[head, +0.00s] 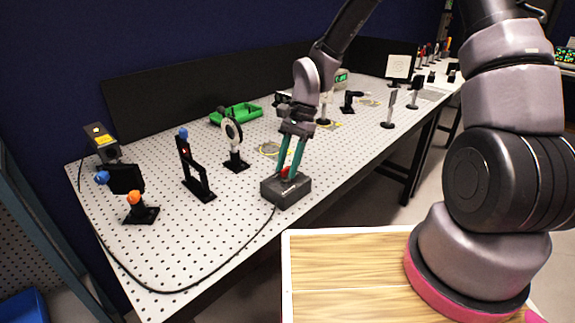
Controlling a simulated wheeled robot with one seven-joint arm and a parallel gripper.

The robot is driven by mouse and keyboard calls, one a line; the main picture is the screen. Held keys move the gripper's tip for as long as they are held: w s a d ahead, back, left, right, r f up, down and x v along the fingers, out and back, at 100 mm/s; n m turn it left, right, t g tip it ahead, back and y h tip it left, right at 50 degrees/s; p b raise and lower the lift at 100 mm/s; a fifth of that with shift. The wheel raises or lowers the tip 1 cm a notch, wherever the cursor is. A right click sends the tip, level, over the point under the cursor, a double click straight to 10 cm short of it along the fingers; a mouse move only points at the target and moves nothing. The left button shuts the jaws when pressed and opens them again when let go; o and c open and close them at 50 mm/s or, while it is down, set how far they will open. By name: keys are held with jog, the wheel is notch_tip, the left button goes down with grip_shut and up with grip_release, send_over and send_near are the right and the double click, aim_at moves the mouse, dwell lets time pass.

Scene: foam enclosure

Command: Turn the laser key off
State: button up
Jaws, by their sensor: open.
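A dark grey control box (291,190) sits on the perforated table near its front edge, with a black cable running from it. A small red part (285,171) shows on top of the box; I cannot make out whether it is the key or which way it is turned. My gripper (286,173) points down over the box with its teal fingers apart, on either side of the red part. I cannot tell whether the fingers touch it. A dark laser-like housing with a yellow label (97,134) stands at the far left.
Several optics mounts stand on the table (240,195), including a black mount with an orange knob (138,210), a tall post with a blue knob (190,165) and a round lens mount (234,145). A green tray (236,113) lies behind. A wooden top (350,275) is in front.

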jog(key=shift+f, duration=0.15)
grip_shut()
jog(key=shift+n, duration=0.4)
jog(key=n, duration=0.2)
jog(key=n+h, duration=0.1)
jog(key=shift+a+n+g+h, duration=0.2)
jog(key=shift+n+g+h, duration=0.1)
jog(key=shift+n+g, duration=0.1)
jog(key=n, duration=0.2)
jog(key=n+h, duration=0.1)
jog(key=n, duration=0.1)
jog(key=shift+a+n+h, duration=0.1)
jog(key=shift+n+h, duration=0.2)
jog(key=n+h, duration=0.1)
jog(key=n, duration=0.3)
jog(key=shift+a+h, duration=0.1)
jog(key=shift+h, duration=0.3)
jog(key=n+h, duration=0.1)
jog(key=n, duration=0.3)
jog(key=shift+n+t, duration=0.3)
jog(key=shift+t, duration=0.1)
